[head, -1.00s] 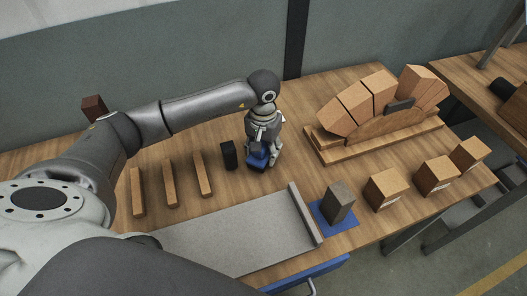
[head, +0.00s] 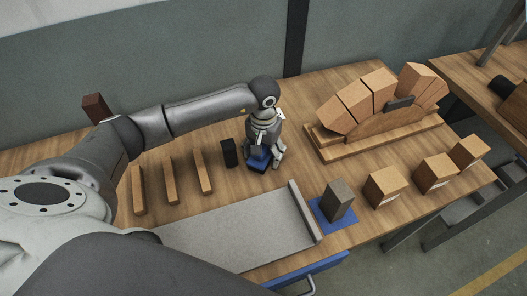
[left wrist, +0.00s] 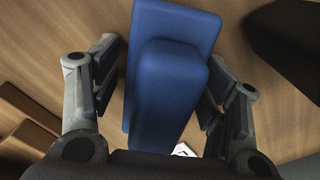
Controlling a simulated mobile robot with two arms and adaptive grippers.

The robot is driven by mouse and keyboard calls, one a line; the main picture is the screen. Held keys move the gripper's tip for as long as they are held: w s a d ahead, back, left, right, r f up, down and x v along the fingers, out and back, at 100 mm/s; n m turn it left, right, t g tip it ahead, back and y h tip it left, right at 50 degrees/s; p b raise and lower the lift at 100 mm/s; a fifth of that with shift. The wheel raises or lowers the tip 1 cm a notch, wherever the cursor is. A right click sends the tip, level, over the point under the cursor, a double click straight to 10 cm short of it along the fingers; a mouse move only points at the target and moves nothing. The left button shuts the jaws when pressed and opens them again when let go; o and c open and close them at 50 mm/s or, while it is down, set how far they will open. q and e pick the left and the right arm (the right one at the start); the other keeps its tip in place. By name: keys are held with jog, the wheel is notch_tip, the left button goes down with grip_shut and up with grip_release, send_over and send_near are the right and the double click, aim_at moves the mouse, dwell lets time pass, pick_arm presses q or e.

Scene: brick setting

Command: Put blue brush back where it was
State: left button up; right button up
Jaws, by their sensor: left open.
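The blue brush (head: 258,158) is at the middle of the wooden table, right beside a small black block. In the left wrist view the brush (left wrist: 165,75) has a long blue body with a narrower raised blue part on top. My left gripper (head: 265,160) points down over it. In the left wrist view my left gripper (left wrist: 160,95) is open, with one finger on each side of the brush and a gap showing at least on the right. The brush's underside is hidden. My right gripper is in no view.
The black block (head: 228,153) stands close left of the brush, with wooden strips (head: 171,180) further left. A grey board (head: 235,232) lies in front. A wooden arch (head: 380,115) stands back right. A grey brick (head: 339,200) and several wooden blocks (head: 385,187) line the front right.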

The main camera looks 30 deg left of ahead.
pick_arm(q)
jog(key=shift+r, duration=0.1)
jog(key=shift+r+p, duration=0.15)
jog(key=shift+p, duration=0.15)
notch_tip(320, 180, up, 11)
jog(key=b, duration=0.2)
jog(key=shift+b, duration=0.3)
jog(key=shift+r, duration=0.45)
